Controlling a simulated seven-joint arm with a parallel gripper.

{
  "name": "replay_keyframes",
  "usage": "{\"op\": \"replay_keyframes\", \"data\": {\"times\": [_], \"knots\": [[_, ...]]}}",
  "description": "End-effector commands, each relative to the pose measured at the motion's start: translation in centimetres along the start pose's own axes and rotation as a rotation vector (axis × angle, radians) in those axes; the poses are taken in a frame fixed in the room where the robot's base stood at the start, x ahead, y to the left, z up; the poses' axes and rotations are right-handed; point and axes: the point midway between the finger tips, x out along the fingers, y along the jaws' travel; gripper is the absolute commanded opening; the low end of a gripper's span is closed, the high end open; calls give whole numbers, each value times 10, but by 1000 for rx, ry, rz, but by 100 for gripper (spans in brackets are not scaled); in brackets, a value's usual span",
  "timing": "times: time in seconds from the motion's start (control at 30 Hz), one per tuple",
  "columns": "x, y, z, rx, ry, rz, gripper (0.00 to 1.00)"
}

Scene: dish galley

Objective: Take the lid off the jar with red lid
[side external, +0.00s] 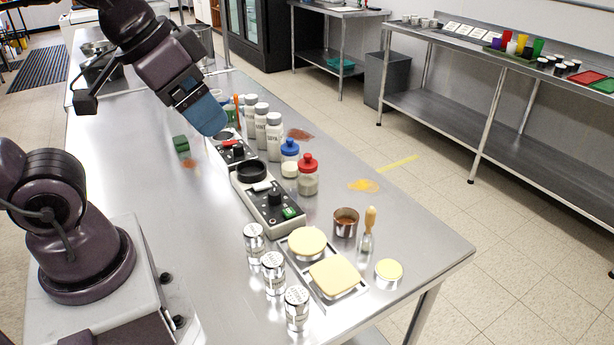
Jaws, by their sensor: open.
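The jar with red lid (308,184) stands upright on the steel table, near its middle. It is a clear jar with pale contents. Its red lid (308,162) sits on top. My gripper (207,122) is at the upper left, above the table and well apart from the jar. It is open, and I see nothing held in it. Its blue end is seen from the side, so the gap between the fingers is hidden.
A jar with a blue lid (289,160) stands close to its left. White bottles (274,138) stand behind them. A grey device with a black ring (268,200) lies to the left. A metal cup (345,222), a brush (369,225) and a tray (357,293) are in front.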

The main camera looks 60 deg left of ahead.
Motion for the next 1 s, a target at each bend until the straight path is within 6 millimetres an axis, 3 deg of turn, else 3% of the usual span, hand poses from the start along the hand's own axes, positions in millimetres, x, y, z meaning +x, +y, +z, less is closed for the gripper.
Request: {"op": "replay_keyframes", "data": {"times": [0.3,0.4,0.67,0.87,1.0], "knots": [[0,0,0,0,0,0,85],[0,0,0,0,0,0,73],[1,0,0,1,-5,0,73],[28,-4,-1,-21,-139,9,73],[61,-18,-20,-91,-249,1,73]]}}
